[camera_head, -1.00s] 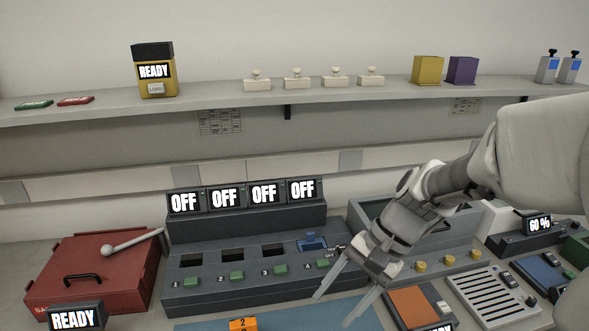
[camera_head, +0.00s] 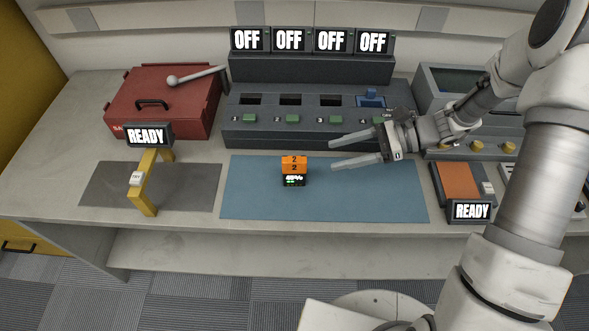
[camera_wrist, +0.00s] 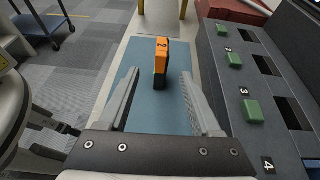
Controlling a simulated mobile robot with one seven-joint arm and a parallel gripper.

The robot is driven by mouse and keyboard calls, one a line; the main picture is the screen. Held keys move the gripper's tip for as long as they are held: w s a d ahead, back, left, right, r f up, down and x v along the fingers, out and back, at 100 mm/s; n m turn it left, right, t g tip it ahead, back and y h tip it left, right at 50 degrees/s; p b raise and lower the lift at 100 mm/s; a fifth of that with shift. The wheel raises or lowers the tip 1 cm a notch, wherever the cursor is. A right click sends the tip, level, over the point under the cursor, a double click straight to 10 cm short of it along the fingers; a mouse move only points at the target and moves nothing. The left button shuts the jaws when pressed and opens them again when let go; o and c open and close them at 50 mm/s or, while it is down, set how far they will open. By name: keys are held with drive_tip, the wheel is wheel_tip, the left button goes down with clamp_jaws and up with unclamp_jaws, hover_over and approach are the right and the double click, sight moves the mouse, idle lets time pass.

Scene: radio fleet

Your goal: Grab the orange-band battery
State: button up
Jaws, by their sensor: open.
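The orange-band battery (camera_head: 294,170) stands upright on the blue mat (camera_head: 250,203). Its upper part is orange with a "2", and its lower part is black with a small green readout. My gripper (camera_head: 333,153) is open and empty, to the right of the battery, its fingers pointing left toward it. In the wrist view the battery (camera_wrist: 161,62) shows beyond the fingertips (camera_wrist: 160,80), roughly between them and apart from both.
A charger dock (camera_head: 310,130) with slots, green buttons and "OFF" screens stands behind the mat. A red case (camera_head: 163,105) is at the back left, and a yellow frame (camera_head: 145,190) stands on a grey mat. An orange-topped "READY" device (camera_head: 457,180) is at right.

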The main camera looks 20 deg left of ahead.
hover_over(302, 184)
drive_tip(key=f, duration=0.3)
drive_tip(key=shift+w+f, duration=0.3)
drive_tip(key=shift+w, duration=0.05)
drive_tip(key=shift+w+f+x, duration=0.1)
drive_tip(key=shift+w+x, duration=0.05)
drive_tip(key=shift+x, duration=1.25)
drive_tip(key=shift+w+f+x, duration=0.1)
drive_tip(key=shift+x, duration=1.3)
clamp_jaws()
